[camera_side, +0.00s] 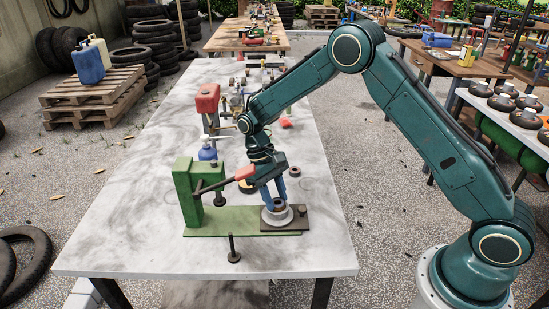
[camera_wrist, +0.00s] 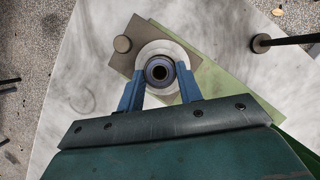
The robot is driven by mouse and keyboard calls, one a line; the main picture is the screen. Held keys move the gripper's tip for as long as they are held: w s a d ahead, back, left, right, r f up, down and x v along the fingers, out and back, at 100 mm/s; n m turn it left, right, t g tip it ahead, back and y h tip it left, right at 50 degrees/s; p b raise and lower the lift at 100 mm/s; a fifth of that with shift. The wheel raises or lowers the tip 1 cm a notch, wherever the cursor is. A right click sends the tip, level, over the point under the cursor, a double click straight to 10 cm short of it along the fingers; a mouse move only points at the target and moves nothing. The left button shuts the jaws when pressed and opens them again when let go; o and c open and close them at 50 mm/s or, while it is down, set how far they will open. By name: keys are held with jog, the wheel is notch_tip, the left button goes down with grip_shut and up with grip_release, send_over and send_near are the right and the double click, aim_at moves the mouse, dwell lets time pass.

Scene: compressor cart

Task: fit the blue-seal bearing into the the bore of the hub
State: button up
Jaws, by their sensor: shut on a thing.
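The blue-seal bearing (camera_wrist: 159,71) is a dark ring with a bluish band and a dark centre hole, held between the two blue fingertips of my gripper (camera_wrist: 160,88). The hub (camera_wrist: 178,50) is a pale, round, flanged part around and below the bearing in the wrist view. In the side view the hub (camera_side: 277,219) stands on a brown plate, with my gripper (camera_side: 277,200) pointing down right over it. The bearing appears roughly centred over the hub, which hides the bore. I cannot tell how deep the bearing sits, or whether it touches the hub.
The brown plate (camera_side: 297,220) lies on the green base of a press (camera_side: 187,195) with a red-ended lever (camera_side: 245,173) close left of my wrist. A dark upright post (camera_side: 233,249) stands in front. The front-right tabletop is clear.

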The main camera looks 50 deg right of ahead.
dwell(0.3)
jog(key=o, duration=1)
jog(key=shift+c, duration=0.2)
jog(key=shift+r, duration=0.1)
jog(key=v, duration=1.3)
jog(key=shift+r, duration=0.25)
jog(key=shift+r, duration=0.15)
